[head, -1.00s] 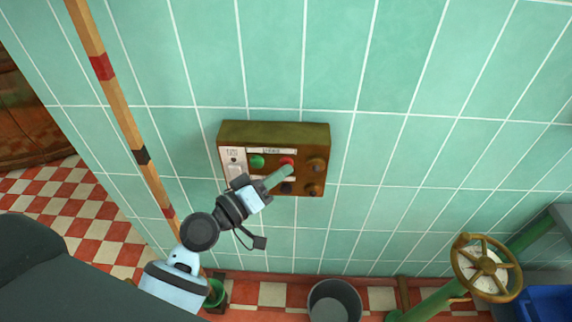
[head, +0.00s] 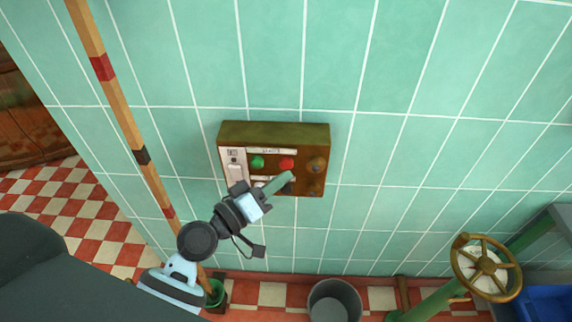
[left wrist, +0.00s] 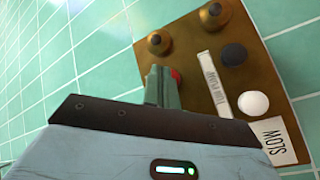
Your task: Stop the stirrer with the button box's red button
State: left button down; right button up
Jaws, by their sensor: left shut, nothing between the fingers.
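The brown button box (head: 250,133) is fixed to the tiled wall. Its red button (head: 286,164) shows clear in the head view, to the right of a green button (head: 257,162). My left gripper (head: 288,177) is shut and empty, its green fingertips just below the red button in the picture. In the left wrist view, the fingers (left wrist: 162,80) partly hide the red button (left wrist: 176,75). I cannot tell whether they touch the box. A dark button (left wrist: 233,55) and a white button (left wrist: 253,103) also show there. My right gripper is not in view.
Two brass knobs (head: 317,165) sit on the box's right side. A banded wooden pole (head: 126,120) stands left of the arm. A grey bucket (head: 335,299) and a brass valve wheel (head: 487,268) are low on the right. The wall around the box is clear.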

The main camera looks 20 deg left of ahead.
pick_arm(q)
jog(key=shift+s+d, duration=0.25)
jog(key=shift+s, duration=0.55)
jog(key=shift+s+d, duration=0.2)
jog(key=shift+s, duration=0.6)
jog(key=shift+s+d, duration=0.25)
jog(key=shift+s, duration=0.55)
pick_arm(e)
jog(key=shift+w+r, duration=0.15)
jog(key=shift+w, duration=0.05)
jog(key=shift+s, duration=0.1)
pick_arm(q)
jog(key=s+a+f+m+g+y+p, duration=0.2)
jog(key=s+a+f+m+g+y, duration=0.1)
jog(key=s+f, duration=0.8)
jog(key=s+a+f+m+g+y+p, duration=0.2)
jog(key=s+a+f+g+y+p, duration=0.1)
jog(key=s+f, duration=0.8)
jog(key=s+g+y, duration=0.1)
jog(key=s, duration=0.3)
jog(key=shift+f+m+p, duration=0.25)
jog(key=shift+m+p, duration=0.1)
jog(key=shift+m, duration=0.05)
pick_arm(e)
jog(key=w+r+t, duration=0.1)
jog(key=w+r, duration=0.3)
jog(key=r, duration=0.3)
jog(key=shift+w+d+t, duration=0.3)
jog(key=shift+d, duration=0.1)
